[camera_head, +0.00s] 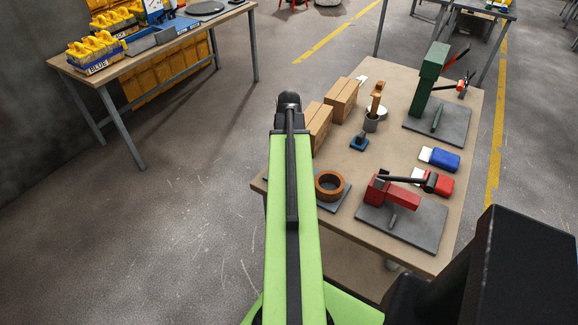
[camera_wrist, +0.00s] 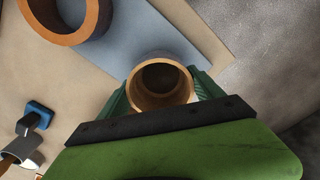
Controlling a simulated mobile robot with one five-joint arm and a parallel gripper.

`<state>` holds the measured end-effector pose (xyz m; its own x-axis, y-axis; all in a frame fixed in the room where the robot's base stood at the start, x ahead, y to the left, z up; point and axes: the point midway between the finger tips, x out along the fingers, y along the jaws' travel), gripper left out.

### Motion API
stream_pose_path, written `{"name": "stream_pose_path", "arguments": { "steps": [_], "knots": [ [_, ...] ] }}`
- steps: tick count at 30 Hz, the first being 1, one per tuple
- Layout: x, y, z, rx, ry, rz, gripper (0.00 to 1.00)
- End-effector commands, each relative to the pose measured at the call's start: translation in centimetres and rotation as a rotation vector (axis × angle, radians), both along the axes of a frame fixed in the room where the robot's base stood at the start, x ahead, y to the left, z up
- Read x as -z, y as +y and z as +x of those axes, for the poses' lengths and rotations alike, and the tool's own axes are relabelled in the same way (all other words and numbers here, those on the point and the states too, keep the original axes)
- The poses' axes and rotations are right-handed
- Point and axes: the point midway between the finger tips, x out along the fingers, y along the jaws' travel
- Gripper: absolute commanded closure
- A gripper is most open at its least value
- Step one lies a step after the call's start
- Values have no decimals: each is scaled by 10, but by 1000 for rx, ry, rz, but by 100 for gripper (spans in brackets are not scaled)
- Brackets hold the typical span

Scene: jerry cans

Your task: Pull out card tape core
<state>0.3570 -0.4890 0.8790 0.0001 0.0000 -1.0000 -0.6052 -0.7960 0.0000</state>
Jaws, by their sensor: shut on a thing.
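The card tape core is a small brown cardboard ring (camera_wrist: 139,96), open end towards the camera in the wrist view. My gripper (camera_wrist: 163,88) is shut on it, with one green finger on either side. A larger orange-brown tape ring (camera_wrist: 93,22) lies apart from the core at the upper left. The large ring also shows in the head view (camera_head: 328,199), on a grey-blue plate (camera_head: 335,205), and its middle is open. In the head view my green arm hides my gripper and the core. I cannot tell how high the core is held.
The table (camera_head: 386,85) also bears cardboard boxes (camera_head: 341,99), a green press (camera_head: 430,78), a red tool (camera_head: 392,190) on a plate, a grey cup (camera_head: 371,124), and blue (camera_head: 445,159) and red (camera_head: 440,184) items.

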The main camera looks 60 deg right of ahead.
Motion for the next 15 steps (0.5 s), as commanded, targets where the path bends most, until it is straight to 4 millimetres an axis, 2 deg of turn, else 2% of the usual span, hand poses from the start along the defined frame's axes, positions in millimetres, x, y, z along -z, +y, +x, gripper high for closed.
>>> {"name": "stream_pose_path", "arguments": {
  "steps": [1,15],
  "knots": [
    [-6,0,0,0,0,0,73],
    [-33,0,0,0,0,0,73]
  ]
}}
